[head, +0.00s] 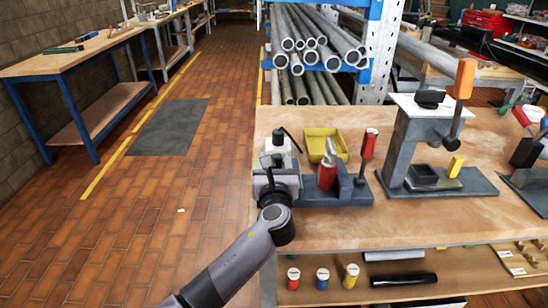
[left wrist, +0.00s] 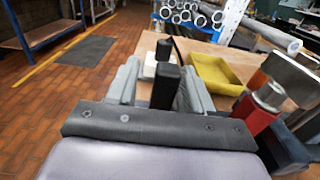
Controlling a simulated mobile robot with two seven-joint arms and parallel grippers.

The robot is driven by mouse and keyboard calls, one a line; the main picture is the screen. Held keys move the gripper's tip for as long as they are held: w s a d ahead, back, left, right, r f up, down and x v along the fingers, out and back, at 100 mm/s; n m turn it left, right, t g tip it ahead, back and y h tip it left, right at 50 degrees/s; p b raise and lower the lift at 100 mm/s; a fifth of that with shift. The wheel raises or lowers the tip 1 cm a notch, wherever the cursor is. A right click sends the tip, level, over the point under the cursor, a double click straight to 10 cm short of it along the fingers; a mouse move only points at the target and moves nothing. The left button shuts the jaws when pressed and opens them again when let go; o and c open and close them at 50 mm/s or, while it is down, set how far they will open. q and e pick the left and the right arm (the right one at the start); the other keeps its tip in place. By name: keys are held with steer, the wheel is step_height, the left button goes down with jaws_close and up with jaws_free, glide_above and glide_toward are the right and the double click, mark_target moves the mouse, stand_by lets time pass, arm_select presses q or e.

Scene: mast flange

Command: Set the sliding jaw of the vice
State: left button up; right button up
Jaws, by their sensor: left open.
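The vice (head: 345,190) appears to be the dark grey fixture on the bench, with a red cylinder (head: 327,176) held upright in it and a red-handled lever (head: 368,145) at its right. Which part is the sliding jaw is not clear. My left gripper (head: 277,160) is at the vice's left end, partly hiding it. In the left wrist view my left gripper (left wrist: 160,85) is open, its two grey fingers apart on either side of a black upright post (left wrist: 165,88). Contact cannot be told. The red cylinder also shows in this view (left wrist: 257,115). My right gripper is not in view.
A yellow tray (head: 326,142) stands just behind the vice. A press with an orange handle (head: 465,78) stands to the right on the bench (head: 400,232). Pipes (head: 310,50) lie on a rack behind. Coloured pots (head: 322,278) sit on the lower shelf.

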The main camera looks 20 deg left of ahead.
arm_select(q)
steer(key=v, duration=0.5)
steer(key=shift+s, duration=0.1)
stand_by(0.3)
steer(key=s+a+f+n+g, duration=0.1)
steer(key=f+n, duration=0.1)
steer(key=s+a+f+n+g, duration=0.1)
steer(key=s+a+f+n, duration=0.1)
steer(key=n, duration=0.1)
steer(key=s+a+f+n+g, duration=0.1)
steer(key=s+f+n, duration=0.1)
steer(key=shift+s+a+y, duration=0.15)
steer(key=shift+a+y, duration=0.1)
steer(key=shift+y, duration=0.05)
steer(key=s+a+f+n+g+h, duration=0.1)
steer(key=s+a+f+n+g, duration=0.4)
steer(key=s+n, duration=0.45)
steer(key=s+f+n+g+h, duration=0.2)
steer(key=s+n+g+h, duration=0.1)
steer(key=s+n, duration=0.55)
steer(key=s+f+n+g+h, duration=0.25)
steer(key=s+n, duration=0.35)
steer(key=s, duration=0.6)
steer(key=w+d+f+t+h, duration=0.1)
steer(key=w+d+f+t, duration=0.2)
steer(key=w+f+t, duration=0.3)
step_height(320, 180, down, 2)
steer(key=shift+w+f+m+t, duration=0.1)
steer(key=shift+w+m+t, duration=0.1)
steer(key=shift+m+t, duration=0.15)
